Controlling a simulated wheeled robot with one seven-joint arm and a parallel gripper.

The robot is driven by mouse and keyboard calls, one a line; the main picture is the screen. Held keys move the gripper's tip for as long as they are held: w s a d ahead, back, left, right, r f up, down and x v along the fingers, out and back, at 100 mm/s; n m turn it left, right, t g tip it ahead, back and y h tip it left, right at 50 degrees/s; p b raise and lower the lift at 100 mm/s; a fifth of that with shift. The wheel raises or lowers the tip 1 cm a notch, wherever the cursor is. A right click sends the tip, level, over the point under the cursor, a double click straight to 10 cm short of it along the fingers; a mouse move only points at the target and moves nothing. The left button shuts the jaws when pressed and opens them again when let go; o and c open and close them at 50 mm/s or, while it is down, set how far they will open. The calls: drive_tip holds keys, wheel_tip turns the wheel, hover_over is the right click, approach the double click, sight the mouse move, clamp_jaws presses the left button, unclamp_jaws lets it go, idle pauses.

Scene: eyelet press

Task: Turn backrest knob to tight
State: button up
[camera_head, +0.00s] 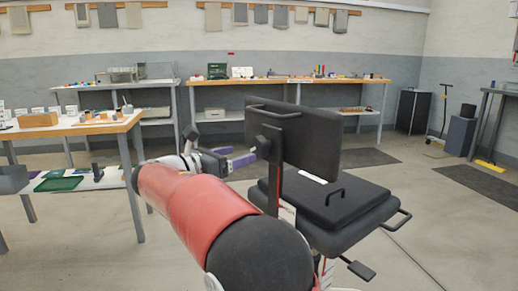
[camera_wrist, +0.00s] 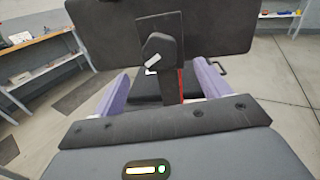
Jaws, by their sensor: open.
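A dark chair stands in front of me, with a black backrest (camera_head: 312,135) on an upright post and a black seat (camera_head: 325,205). The backrest knob (camera_head: 263,146) is on the post at the back of the backrest. In the wrist view the dark knob (camera_wrist: 159,46) shows a white mark on its lower left part, with the backrest (camera_wrist: 225,25) behind it. My gripper (camera_head: 246,157) has purple fingers and is open, just left of the knob in the head view. In the wrist view my gripper (camera_wrist: 161,71) has its fingers spread below the knob, apart from it, with nothing between them.
A wooden-topped workbench (camera_head: 90,127) stands at the left, with a green tray (camera_head: 58,184) on a lower shelf. Another long bench (camera_head: 355,79) runs along the back wall. Dark mats (camera_head: 487,182) lie on the floor. Open floor is right of the chair.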

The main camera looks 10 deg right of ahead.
sight(256, 150)
drive_tip(key=x, duration=0.7)
drive_tip(key=shift+d+f, duration=0.1)
drive_tip(key=shift+d, duration=0.1)
drive_tip(key=c, duration=1)
